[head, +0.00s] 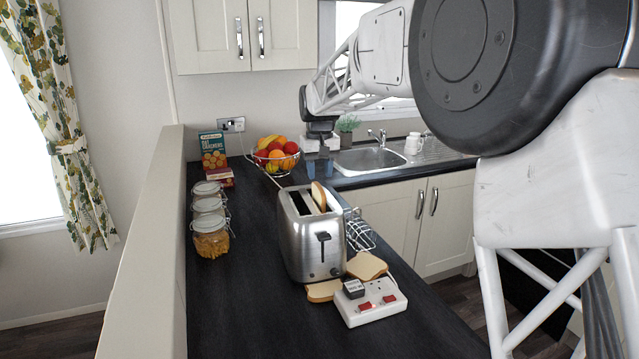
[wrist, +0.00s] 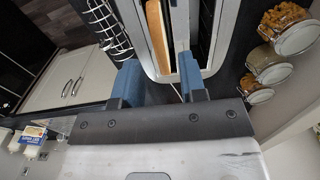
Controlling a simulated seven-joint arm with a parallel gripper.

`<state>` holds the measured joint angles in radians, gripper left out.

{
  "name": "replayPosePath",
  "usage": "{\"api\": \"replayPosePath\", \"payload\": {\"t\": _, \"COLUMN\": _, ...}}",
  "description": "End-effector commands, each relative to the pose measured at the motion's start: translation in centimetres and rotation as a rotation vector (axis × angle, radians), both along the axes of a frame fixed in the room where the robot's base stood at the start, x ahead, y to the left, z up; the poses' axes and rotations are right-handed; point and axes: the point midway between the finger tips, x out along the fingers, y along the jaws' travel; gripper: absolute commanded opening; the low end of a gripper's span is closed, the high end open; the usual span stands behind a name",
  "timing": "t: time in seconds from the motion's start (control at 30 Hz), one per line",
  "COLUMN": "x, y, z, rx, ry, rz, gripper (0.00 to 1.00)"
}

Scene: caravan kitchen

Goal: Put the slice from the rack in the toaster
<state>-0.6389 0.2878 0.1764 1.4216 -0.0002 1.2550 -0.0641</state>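The silver toaster (head: 300,245) stands on the dark counter, with two slots on top. A bread slice (head: 319,196) stands in its right-hand slot, its top edge sticking out; the slice (wrist: 156,32) also shows in the wrist view. The other slot looks empty. The wire rack (head: 360,236) is just right of the toaster, partly hidden by it; no slice is visible in it. My gripper (head: 319,170), with blue fingers, is beyond the toaster's far end. In the wrist view my gripper (wrist: 159,72) is open, with nothing held between its fingers.
Two bread slices (head: 368,265) (head: 321,291) lie by a white switched socket block (head: 371,303) in front of the toaster. Glass jars (head: 211,235) stand at left; a fruit bowl (head: 275,157) and cracker box (head: 213,150) are behind. The counter's front left is clear.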

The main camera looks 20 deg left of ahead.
Motion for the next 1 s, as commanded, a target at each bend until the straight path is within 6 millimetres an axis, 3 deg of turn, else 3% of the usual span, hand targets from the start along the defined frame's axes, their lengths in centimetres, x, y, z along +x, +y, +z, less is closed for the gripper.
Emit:
{"api": "replayPosePath", "payload": {"t": 0.2, "x": 0.0, "y": 0.0, "z": 3.5, "rx": 0.001, "ry": -0.001, "rz": 0.0, "gripper": 0.38}}
{"api": "replayPosePath", "payload": {"t": 0.4, "x": 0.0, "y": 0.0, "z": 5.5, "rx": 0.0, "ry": 0.0, "rz": 0.0, "gripper": 0.38}}
{"api": "replayPosePath", "payload": {"t": 1.0, "x": 0.0, "y": 0.0, "z": 6.3, "rx": 0.0, "ry": 0.0, "rz": 0.0, "gripper": 0.38}}
